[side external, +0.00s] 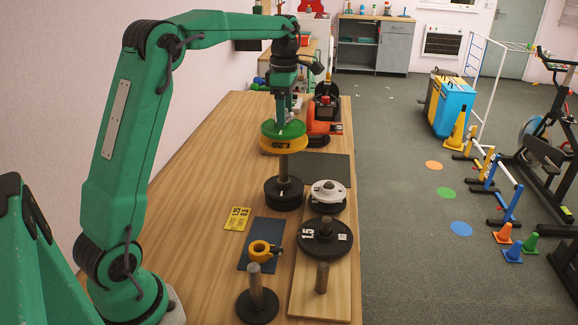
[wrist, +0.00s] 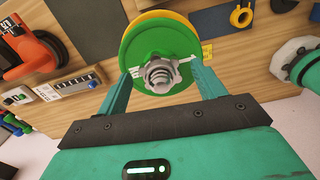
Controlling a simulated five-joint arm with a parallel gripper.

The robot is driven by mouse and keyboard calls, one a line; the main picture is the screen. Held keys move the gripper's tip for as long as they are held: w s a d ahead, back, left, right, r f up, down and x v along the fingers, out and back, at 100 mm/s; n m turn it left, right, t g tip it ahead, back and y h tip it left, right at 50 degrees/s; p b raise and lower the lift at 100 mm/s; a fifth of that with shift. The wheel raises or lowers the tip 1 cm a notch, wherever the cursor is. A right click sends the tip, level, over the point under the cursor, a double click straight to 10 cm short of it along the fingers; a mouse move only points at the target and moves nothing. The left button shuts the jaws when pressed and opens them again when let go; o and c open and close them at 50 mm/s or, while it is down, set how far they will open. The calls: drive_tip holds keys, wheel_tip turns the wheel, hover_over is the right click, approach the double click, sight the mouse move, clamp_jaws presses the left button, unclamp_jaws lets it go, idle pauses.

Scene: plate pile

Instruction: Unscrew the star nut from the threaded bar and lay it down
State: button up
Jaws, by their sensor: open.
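The grey star nut (wrist: 174,70) sits around the threaded bar (wrist: 159,75), over the green plate, in the wrist view. In the side view my gripper hides the nut. The green plate (side external: 283,130) lies on a yellow plate (side external: 283,145) high on the upright bar (side external: 284,167). Black plates (side external: 284,194) lie at the bar's foot. My gripper (side external: 284,112) points down from above the green plate. In the wrist view its open fingers (wrist: 161,74) stand on either side of the nut, apart from it as far as I can tell.
A dark mat (side external: 257,231) carries a yellow collar (side external: 259,249). A wooden board (side external: 301,293) with a short post and a black plate (side external: 325,232) lies at the front right. A white-topped stack (side external: 327,190) and an orange device (side external: 318,127) stand nearby. Another dark mat (side external: 330,170) looks clear.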

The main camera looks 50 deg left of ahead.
drive_tip(key=c, duration=1.1)
drive_tip(key=shift+a+n, duration=0.1)
drive_tip(key=shift+n, duration=2.4)
drive_tip(key=n, duration=0.5)
drive_tip(key=o, duration=1)
